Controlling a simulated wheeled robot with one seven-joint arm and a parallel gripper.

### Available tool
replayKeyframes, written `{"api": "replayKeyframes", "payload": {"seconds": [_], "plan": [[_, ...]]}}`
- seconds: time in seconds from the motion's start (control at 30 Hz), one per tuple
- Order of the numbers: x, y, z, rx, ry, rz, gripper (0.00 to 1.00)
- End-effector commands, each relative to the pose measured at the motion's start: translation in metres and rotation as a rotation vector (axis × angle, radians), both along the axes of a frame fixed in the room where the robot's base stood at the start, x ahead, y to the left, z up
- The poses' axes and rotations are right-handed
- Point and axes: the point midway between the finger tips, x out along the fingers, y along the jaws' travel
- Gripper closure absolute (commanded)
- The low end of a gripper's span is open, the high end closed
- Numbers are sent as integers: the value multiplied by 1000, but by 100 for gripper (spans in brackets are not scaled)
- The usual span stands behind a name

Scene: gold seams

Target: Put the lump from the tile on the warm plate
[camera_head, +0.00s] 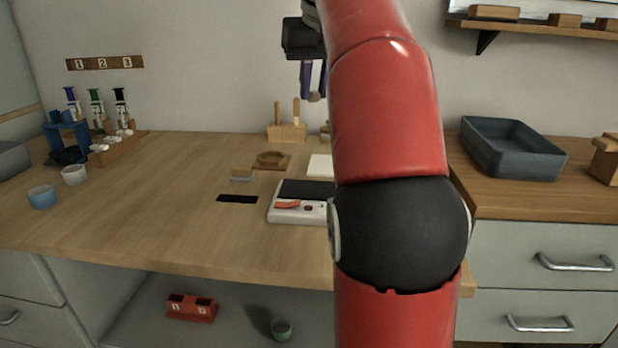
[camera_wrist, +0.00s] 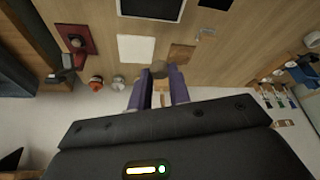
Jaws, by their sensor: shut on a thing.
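My gripper (camera_head: 313,94) is raised above the back of the bench, fingers pointing down. Its purple fingers are shut on a small grey-brown lump (camera_head: 314,97). In the wrist view the lump (camera_wrist: 158,69) sits at the fingertips. The white tile (camera_head: 319,167) lies on the bench below, partly behind my arm, and its visible face is bare. It shows whole in the wrist view (camera_wrist: 136,48). The warm plate (camera_head: 300,189) is a dark top on a white body with an orange mark, in front of the tile. My arm hides its right part.
A small block (camera_head: 241,175) and a black strip (camera_head: 237,198) lie farther left. A wooden tool holder (camera_head: 287,132) stands at the back wall. The left-middle bench is clear. A grey bin (camera_head: 512,148) stands right.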

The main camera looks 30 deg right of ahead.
Motion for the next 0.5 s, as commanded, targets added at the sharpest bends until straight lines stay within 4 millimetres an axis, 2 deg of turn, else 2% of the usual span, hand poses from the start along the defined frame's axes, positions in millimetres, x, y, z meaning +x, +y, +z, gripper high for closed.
{"api": "replayKeyframes", "payload": {"seconds": [0.3,0.5], "plan": [[-1,1,-87,1,2,2,100],[0,1,-125,0,1,2,100]]}}
